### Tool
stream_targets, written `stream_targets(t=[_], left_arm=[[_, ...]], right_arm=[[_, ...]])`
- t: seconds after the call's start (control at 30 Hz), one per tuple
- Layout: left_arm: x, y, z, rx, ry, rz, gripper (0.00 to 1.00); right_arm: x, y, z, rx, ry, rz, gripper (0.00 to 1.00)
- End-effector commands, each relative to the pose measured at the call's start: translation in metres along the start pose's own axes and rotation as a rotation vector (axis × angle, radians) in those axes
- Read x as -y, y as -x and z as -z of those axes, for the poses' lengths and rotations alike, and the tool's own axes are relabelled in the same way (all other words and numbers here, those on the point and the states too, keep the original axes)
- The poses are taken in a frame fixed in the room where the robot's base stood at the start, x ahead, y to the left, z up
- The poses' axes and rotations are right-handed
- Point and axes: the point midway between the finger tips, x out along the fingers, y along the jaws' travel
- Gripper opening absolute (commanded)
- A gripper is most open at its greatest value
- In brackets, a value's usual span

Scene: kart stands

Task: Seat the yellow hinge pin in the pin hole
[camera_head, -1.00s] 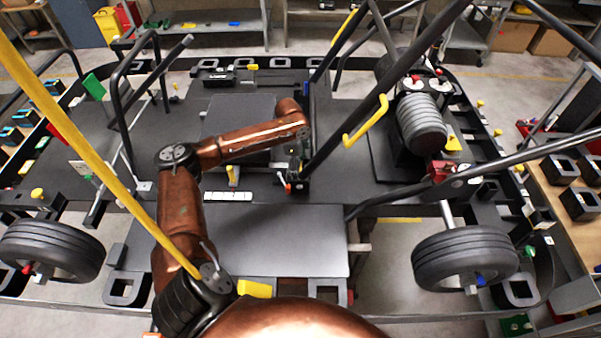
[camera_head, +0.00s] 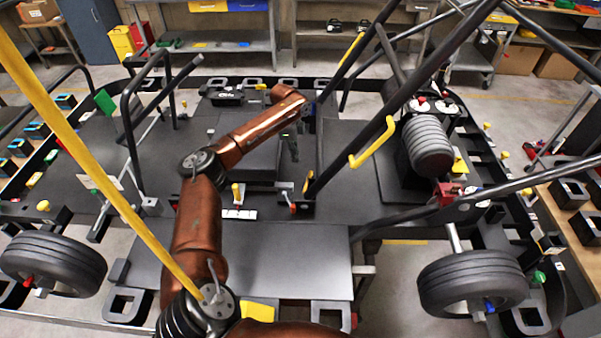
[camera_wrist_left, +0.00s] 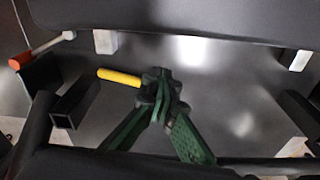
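The yellow hinge pin (camera_wrist_left: 119,77) is a short plain rod. In the left wrist view it sticks out to the left from the fingertips of my left gripper (camera_wrist_left: 159,85), whose green fingers meet at their tips and appear shut on its end. In the head view my left gripper (camera_head: 293,152) hangs over the dark kart deck near the middle, and a small yellow piece shows just below and right of it. I cannot make out the pin hole. My right gripper is not in view.
A lever with an orange knob (camera_wrist_left: 18,62) and an open square tube (camera_wrist_left: 65,118) lie left of the fingers in the wrist view. A black frame tube (camera_head: 345,130) with a yellow hook (camera_head: 372,143) slants down beside my gripper. The front deck panel (camera_head: 285,262) is clear.

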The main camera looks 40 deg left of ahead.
Motion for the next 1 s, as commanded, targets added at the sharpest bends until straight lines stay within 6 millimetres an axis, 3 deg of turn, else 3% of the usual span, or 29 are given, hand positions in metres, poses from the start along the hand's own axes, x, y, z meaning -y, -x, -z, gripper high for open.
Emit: stream_targets(t=[0.3, 0.73, 1.0], left_arm=[[0.025, 0.016, -0.014, 0.000, 0.000, -0.001, 0.00], [0.027, 0.019, -0.016, 0.001, -0.001, -0.001, 0.00], [0.027, 0.019, -0.016, 0.001, -0.001, -0.001, 0.19]], right_arm=[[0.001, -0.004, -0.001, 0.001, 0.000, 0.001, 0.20], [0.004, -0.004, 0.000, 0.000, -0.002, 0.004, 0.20], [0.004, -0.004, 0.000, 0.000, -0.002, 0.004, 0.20]])
